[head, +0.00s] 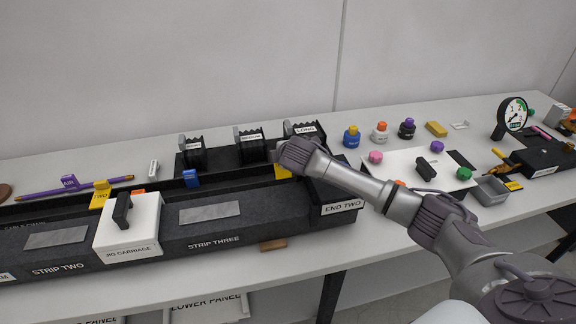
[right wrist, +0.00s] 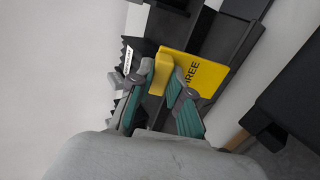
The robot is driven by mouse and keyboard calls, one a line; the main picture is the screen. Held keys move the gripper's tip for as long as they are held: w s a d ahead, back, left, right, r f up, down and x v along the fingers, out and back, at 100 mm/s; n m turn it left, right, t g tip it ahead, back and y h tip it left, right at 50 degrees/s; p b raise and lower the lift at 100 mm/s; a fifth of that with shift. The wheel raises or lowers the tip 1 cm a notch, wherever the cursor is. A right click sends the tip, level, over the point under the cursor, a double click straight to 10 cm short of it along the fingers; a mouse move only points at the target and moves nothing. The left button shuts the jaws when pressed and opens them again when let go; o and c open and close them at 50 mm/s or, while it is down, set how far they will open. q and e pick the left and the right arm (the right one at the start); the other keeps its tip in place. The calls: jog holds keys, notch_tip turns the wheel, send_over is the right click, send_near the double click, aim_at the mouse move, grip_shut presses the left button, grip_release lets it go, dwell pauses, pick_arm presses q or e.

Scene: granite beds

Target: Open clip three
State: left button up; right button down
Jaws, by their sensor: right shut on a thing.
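Clip three is a yellow plate (right wrist: 195,75) with black lettering ending in "REE" in the right wrist view; in the head view only a yellow bit (head: 283,173) shows below my gripper, above the strip three bed (head: 255,208). My right gripper (right wrist: 162,80) is shut on the clip's raised yellow tab, with a finger on each side. In the head view my right gripper (head: 295,152) hides most of the clip. Whether the clip is open or closed cannot be told. My left gripper is not in view.
The white jig carriage (head: 130,232) stands left on the bed, near yellow clip two (head: 100,194). A blue clip (head: 191,179) is at the rear rail. Black ribbed blocks (head: 250,145) stand behind. The end two block (head: 335,197) lies under my forearm. Coloured-cap bottles (head: 380,132) stand right.

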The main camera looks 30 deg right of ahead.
jog(key=shift+s+a+f+t+b, duration=0.1)
jog(key=shift+s+t+b, duration=0.1)
jog(key=shift+s+t, duration=0.2)
jog(key=shift+s+a+f+t+b, duration=0.1)
jog(key=shift+s+t+b, duration=0.1)
jog(key=shift+s+t, duration=0.2)
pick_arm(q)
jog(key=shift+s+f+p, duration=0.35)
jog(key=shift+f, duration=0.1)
pick_arm(e)
jog(key=s, duration=0.2)
jog(key=t, duration=0.1)
jog(key=shift+s+a+f+h, duration=0.25)
jog(key=shift+s+a+h, duration=0.1)
jog(key=shift+s+h, duration=0.05)
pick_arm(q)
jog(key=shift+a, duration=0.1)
pick_arm(e)
jog(key=shift+s+f, duration=0.1)
jog(key=c, duration=1.1)
grip_release()
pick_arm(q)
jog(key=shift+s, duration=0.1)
pick_arm(e)
jog(key=shift+w, duration=0.2)
jog(key=shift+r, duration=0.2)
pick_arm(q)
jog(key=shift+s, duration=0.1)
pick_arm(e)
jog(key=shift+r, duration=0.1)
